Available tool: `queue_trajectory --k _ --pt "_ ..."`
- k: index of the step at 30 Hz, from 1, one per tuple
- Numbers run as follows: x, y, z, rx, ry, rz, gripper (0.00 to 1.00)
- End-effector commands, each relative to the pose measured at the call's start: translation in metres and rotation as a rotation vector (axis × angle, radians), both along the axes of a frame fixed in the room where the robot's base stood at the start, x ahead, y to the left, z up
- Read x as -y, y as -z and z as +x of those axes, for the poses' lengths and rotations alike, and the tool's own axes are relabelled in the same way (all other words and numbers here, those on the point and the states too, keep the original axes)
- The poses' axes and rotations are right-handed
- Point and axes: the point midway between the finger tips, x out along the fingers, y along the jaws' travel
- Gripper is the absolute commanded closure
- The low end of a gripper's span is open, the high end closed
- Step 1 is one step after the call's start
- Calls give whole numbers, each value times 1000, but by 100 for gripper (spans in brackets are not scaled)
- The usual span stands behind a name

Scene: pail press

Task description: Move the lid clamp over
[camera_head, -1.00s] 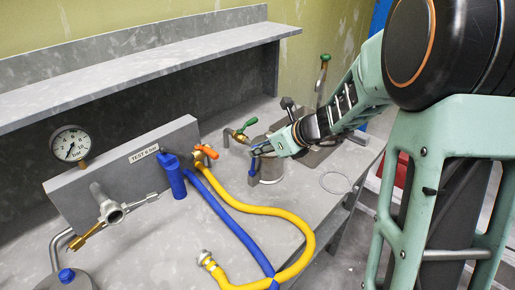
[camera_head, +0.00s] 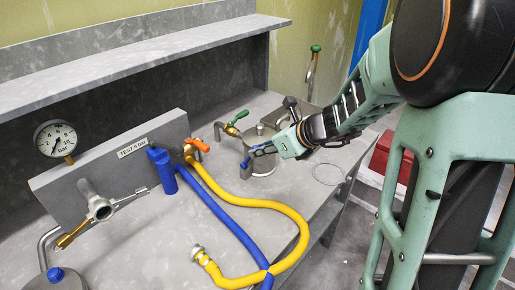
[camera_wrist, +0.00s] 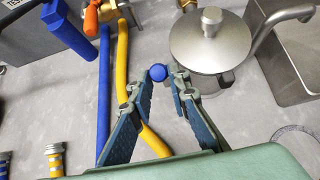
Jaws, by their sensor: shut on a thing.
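A round steel pail with a flat lid (camera_wrist: 206,50) and a short knob stands ahead of my gripper in the wrist view. In the head view the pail (camera_head: 261,168) is partly hidden by my gripper (camera_head: 262,151). In the wrist view my gripper (camera_wrist: 160,76) is shut on a small blue knob (camera_wrist: 157,72) at the left side of the pail. What the knob is fixed to is hidden. I cannot tell which part is the lid clamp.
A blue hose (camera_head: 215,216) and a yellow hose (camera_head: 291,214) run over the grey bench, left of the pail. A test panel with a gauge (camera_head: 56,138) stands further left. A thin ring (camera_head: 328,174) lies on the bench at right. A red box (camera_head: 381,154) stands beyond the bench.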

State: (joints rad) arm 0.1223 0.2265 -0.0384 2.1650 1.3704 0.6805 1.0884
Motion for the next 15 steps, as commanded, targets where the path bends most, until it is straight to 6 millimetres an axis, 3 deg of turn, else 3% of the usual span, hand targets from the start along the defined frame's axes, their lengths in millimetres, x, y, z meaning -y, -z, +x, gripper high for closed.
queue_trajectory --k 4,15 --pt "8 9 -7 -3 3 -2 97" --pt "10 9 -10 -4 1 -2 98"
